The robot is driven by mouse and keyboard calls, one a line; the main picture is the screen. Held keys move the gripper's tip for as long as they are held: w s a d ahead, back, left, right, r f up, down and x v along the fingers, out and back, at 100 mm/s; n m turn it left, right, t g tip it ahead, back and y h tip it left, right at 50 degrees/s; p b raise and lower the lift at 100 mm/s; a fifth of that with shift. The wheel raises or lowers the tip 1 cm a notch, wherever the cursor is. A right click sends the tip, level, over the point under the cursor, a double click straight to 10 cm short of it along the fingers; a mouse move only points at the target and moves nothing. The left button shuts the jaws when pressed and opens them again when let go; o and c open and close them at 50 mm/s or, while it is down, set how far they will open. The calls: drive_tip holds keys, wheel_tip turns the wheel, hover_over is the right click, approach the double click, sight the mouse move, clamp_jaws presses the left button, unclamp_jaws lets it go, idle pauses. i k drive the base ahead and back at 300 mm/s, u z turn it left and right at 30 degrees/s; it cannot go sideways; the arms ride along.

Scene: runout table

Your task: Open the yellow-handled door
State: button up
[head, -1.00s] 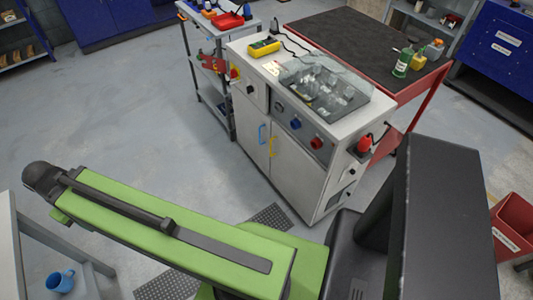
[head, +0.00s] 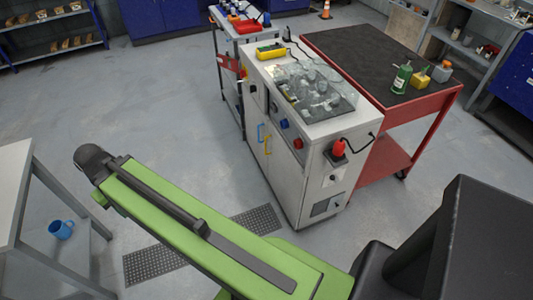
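A light grey cabinet (head: 315,185) stands right of centre in the head view. Its front has two doors side by side. The yellow handle (head: 268,146) is on the right-hand door (head: 281,172), and a blue handle (head: 261,132) is on the left-hand door (head: 253,135). Both doors look shut and are seen at a steep angle. My gripper is not visible in this view.
A red-framed bench with a black top (head: 380,60) stands behind the cabinet. A shelf cart (head: 228,75) is at its left. A grey table (head: 22,190) is at the left edge, with a blue mug (head: 61,229) on its lower shelf. A dark floor grate (head: 150,262) lies near my arm. Open floor spreads left of the cabinet.

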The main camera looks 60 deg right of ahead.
sight(286, 179)
drive_tip(key=z, duration=0.15)
drive_tip(key=i, duration=0.9)
drive_tip(key=u, duration=0.05)
